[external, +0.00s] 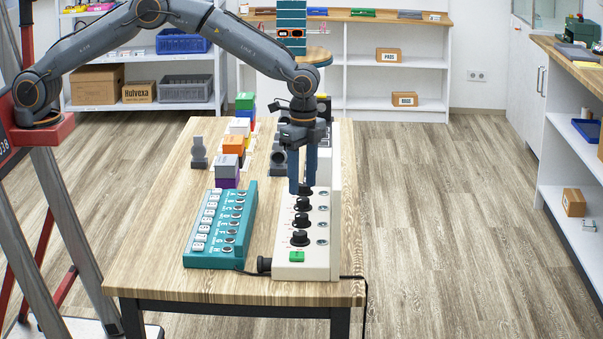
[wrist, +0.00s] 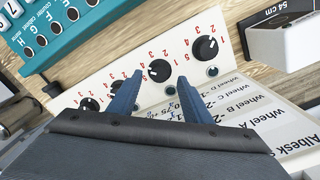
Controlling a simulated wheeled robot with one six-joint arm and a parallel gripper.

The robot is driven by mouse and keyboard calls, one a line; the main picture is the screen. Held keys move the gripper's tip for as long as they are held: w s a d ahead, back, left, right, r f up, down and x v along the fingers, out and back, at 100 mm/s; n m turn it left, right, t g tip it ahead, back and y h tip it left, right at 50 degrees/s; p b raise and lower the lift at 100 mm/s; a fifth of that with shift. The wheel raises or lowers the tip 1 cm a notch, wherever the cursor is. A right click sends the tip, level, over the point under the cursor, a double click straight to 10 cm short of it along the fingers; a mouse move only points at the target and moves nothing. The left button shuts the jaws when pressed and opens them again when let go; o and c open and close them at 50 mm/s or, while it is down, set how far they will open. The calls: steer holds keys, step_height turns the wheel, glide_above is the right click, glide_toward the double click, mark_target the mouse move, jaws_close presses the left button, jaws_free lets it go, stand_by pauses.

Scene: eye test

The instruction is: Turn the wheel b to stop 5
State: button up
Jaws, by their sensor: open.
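The white panel (external: 285,255) stands on the table with a row of black wheels; it also shows in the wrist view (wrist: 120,90). Red numbers ring the wheels. In the wrist view one wheel (wrist: 158,70) lies between my two blue fingertips, with another wheel (wrist: 205,47) to its upper right and a third (wrist: 88,104) to its lower left. My gripper (external: 301,190) is open, pointing down over the far part of the row; its fingers also show in the wrist view (wrist: 160,76). I cannot read which wheel is b, or tell whether the fingers touch one.
A printed card (wrist: 250,105) naming wheels A, B and C lies beside the row. A teal box (external: 215,258) with buttons stands left of the panel. Coloured blocks (external: 233,145) stand farther back. A green button (external: 296,257) sits at the panel's near end.

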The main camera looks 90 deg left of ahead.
mark_target(302, 199)
steer(key=shift+f+p, duration=0.45)
steer(key=shift+f, duration=1.5)
steer(key=c, duration=1.1)
steer(key=shift+o, duration=0.2)
steer(key=n+b, duration=0.2)
steer(key=n, duration=0.2)
steer(key=shift+d+b, duration=0.1)
steer(key=shift+b, duration=0.2)
steer(key=shift+n+b, duration=0.6)
steer(key=shift+n, duration=1.2)
